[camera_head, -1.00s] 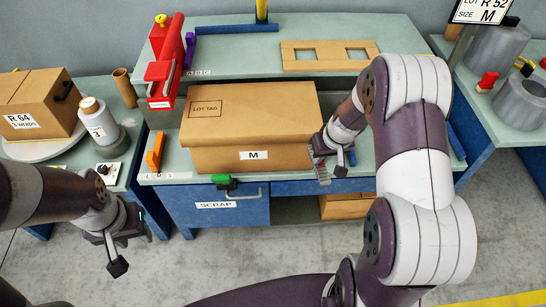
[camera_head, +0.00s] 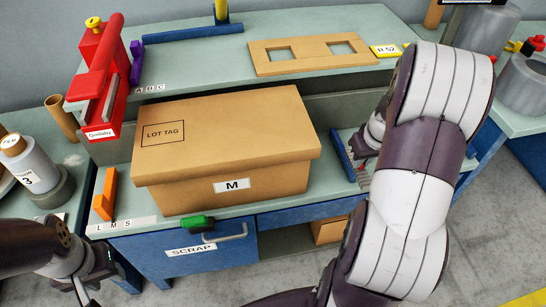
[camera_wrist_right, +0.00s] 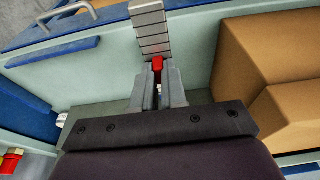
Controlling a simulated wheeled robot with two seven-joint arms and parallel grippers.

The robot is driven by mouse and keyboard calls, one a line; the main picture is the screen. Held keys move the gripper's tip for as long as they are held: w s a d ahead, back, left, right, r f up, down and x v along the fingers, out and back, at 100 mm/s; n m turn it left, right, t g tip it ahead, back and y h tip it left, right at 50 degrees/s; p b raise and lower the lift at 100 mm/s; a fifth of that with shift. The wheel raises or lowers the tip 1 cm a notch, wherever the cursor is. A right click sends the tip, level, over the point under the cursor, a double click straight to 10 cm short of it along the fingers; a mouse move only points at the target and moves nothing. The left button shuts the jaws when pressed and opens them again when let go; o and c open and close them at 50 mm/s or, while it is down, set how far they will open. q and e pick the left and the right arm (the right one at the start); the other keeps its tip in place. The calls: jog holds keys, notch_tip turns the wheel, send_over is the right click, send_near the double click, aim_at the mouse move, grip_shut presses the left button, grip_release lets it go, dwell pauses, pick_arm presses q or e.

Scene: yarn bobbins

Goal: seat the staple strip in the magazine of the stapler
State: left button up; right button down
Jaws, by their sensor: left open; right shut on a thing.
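The red stapler (camera_head: 97,80) stands upright at the bench's left, behind the carton, with a grey metal channel down its front. My right gripper (camera_wrist_right: 157,78) is shut on the red end of a grey segmented strip (camera_wrist_right: 149,28), which looks like the staple strip. The strip juts out beyond the fingertips. In the head view the strip (camera_head: 360,178) shows right of the carton, apart from the stapler; my arm hides part of that gripper. My left gripper (camera_head: 88,292) is open and empty at the lower left, partly cut off by the frame edge.
A large carton (camera_head: 225,150) marked M fills the bench middle, between the strip and the stapler. An orange block (camera_head: 104,195) stands at the front left. A wooden frame (camera_head: 312,53) lies on the raised shelf.

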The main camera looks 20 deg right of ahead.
jog(key=shift+w+a+f, duration=0.15)
jog(key=shift+w+f, duration=0.1)
jog(key=w+f, duration=0.2)
jog(key=w, duration=0.1)
jog(key=w+a+f, duration=0.1)
jog(key=w+f, duration=0.1)
jog(key=w, duration=0.2)
jog(key=w+a+f, duration=0.1)
jog(key=w+f, duration=0.1)
jog(key=w, duration=0.1)
jog(key=shift+w+a+f, duration=0.1)
jog(key=shift+w+f, duration=0.1)
jog(key=shift+w, duration=0.05)
notch_tip(320, 180, down, 4)
jog(key=shift+r+b, duration=0.1)
jog(key=shift+b, duration=0.55)
jog(key=shift+w+f, duration=0.1)
jog(key=shift+f, duration=0.1)
jog(key=c, duration=1.2)
grip_release()
jog(key=shift+f, duration=0.1)
